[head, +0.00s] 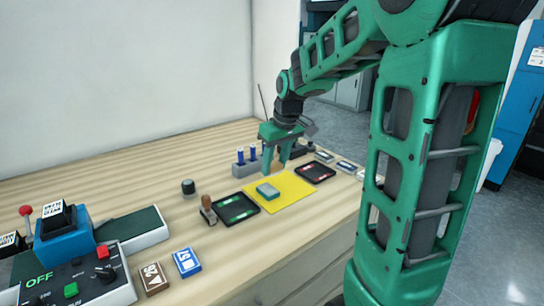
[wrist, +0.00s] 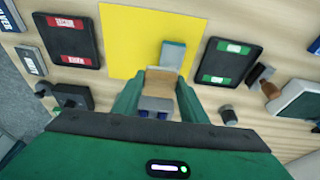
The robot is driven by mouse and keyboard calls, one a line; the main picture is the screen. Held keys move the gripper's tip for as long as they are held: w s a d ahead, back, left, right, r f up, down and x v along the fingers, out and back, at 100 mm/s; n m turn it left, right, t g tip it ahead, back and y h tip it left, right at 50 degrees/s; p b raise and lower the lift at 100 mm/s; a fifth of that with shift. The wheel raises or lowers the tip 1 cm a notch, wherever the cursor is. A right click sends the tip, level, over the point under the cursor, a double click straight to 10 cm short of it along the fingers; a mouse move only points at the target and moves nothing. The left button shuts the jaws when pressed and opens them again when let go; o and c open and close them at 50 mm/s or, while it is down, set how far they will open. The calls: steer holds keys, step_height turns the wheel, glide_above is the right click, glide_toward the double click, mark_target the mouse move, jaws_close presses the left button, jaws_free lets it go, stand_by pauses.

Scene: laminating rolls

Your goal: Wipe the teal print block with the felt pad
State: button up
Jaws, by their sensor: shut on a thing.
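The teal print block (head: 268,190) lies on the yellow sheet (head: 297,186). In the wrist view the block (wrist: 173,55) is just beyond my fingertips, slightly right of them. My gripper (head: 283,166) points down above the far part of the sheet. In the wrist view my gripper (wrist: 159,80) is shut on a tan piece with a greyish end, which looks like the felt pad (wrist: 161,76). The pad looks apart from the block. The head view does not show the pad clearly.
A green-labelled black tray (head: 236,208) and a red-labelled one (head: 315,172) flank the sheet. A grey rack with blue sticks (head: 246,168) stands behind. A wooden-handled stamp (head: 207,208) and dark knob (head: 188,187) stand left.

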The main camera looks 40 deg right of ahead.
steer(key=shift+r, duration=1.4)
